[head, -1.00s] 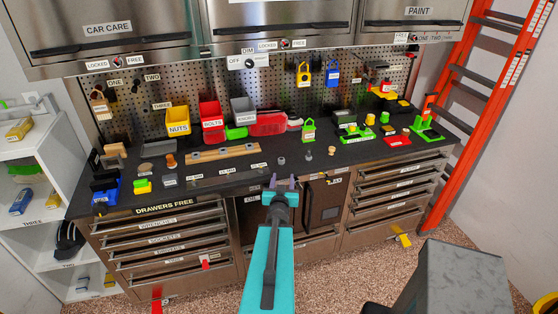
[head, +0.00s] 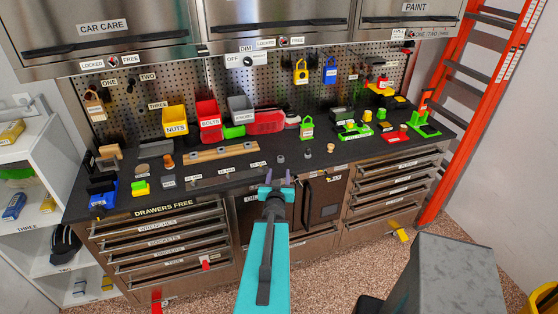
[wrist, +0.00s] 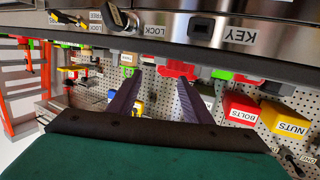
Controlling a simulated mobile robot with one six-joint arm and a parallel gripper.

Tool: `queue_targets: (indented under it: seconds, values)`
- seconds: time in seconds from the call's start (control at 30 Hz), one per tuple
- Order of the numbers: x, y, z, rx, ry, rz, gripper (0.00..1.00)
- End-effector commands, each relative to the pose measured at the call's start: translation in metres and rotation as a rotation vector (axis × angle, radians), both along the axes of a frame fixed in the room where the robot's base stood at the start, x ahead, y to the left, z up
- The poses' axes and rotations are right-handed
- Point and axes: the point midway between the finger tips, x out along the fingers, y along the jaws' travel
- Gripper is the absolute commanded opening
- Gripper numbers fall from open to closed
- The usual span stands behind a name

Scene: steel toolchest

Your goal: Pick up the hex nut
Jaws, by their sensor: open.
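My gripper (head: 278,178) is open and empty, in front of the bench's front edge in the head view. Its two purple fingers also show in the wrist view (wrist: 162,75), apart with nothing between them. Two small grey pieces stand on the dark worktop beyond it: one (head: 281,159) almost straight ahead of the fingers, the other (head: 308,153) a little to the right. Either could be the hex nut; they are too small to tell. Neither touches the gripper. I cannot make out a nut in the wrist view.
The dark worktop (head: 225,172) carries a wooden block with holes (head: 220,152), padlocks and green and red fixtures. A yellow NUTS bin (head: 175,120), a red BOLTS bin (head: 209,118) and a grey bin (head: 241,109) hang behind. Cabinets overhang above. An orange ladder (head: 455,125) stands right.

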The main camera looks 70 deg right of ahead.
Motion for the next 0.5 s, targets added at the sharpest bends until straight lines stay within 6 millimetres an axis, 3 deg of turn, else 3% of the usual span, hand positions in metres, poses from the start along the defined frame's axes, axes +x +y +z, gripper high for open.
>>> queue_targets:
  seconds: [0.5]
  values:
    - [0.004, -0.011, -0.006, 0.0, 0.0, -0.002, 0.45]
